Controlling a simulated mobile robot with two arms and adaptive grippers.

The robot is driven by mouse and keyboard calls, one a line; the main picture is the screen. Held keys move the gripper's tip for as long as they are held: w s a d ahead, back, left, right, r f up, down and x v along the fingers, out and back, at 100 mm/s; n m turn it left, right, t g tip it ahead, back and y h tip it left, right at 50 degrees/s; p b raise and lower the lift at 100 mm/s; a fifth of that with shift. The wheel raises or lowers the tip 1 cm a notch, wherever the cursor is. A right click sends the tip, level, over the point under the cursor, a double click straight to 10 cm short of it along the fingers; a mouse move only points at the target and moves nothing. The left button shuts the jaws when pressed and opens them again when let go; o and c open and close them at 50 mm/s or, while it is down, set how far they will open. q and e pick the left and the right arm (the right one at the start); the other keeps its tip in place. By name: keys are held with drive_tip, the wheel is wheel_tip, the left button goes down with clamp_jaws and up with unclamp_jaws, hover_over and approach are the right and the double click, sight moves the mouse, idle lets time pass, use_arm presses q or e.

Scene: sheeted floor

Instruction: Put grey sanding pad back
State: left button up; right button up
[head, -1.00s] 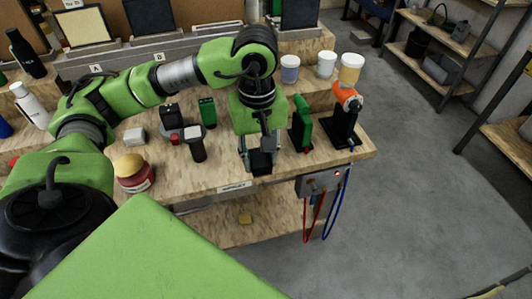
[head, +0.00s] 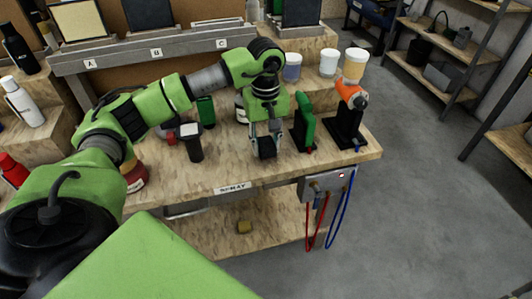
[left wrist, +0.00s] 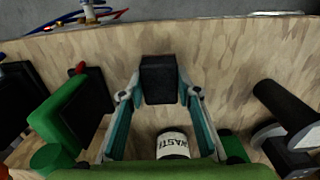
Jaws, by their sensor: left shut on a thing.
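My left gripper (head: 265,135) is over the right part of the workbench. It is shut on a small dark grey block, which I take to be the grey sanding pad (head: 266,149). In the left wrist view the pad (left wrist: 158,80) sits between the two fingertips, with its dark face toward the camera. I cannot tell whether its underside touches the bench or hangs just above it. My right gripper is not in view.
A green-and-black tool (head: 304,123) stands close right of the gripper, with an orange-and-black tool (head: 348,112) beyond it. A black-handled tool (head: 193,143) lies left. A jar labelled WASTE (left wrist: 173,143) is behind. Bench surface (head: 225,165) in front-left is clear.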

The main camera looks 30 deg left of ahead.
use_arm(q)
wheel_tip(320, 180, down, 2)
drive_tip(key=shift+f, duration=0.2)
drive_tip(key=shift+r, duration=0.1)
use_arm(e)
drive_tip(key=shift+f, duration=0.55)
use_arm(q)
drive_tip(key=shift+f+b, duration=0.2)
drive_tip(key=shift+b, duration=0.2)
drive_tip(key=o, duration=1.1)
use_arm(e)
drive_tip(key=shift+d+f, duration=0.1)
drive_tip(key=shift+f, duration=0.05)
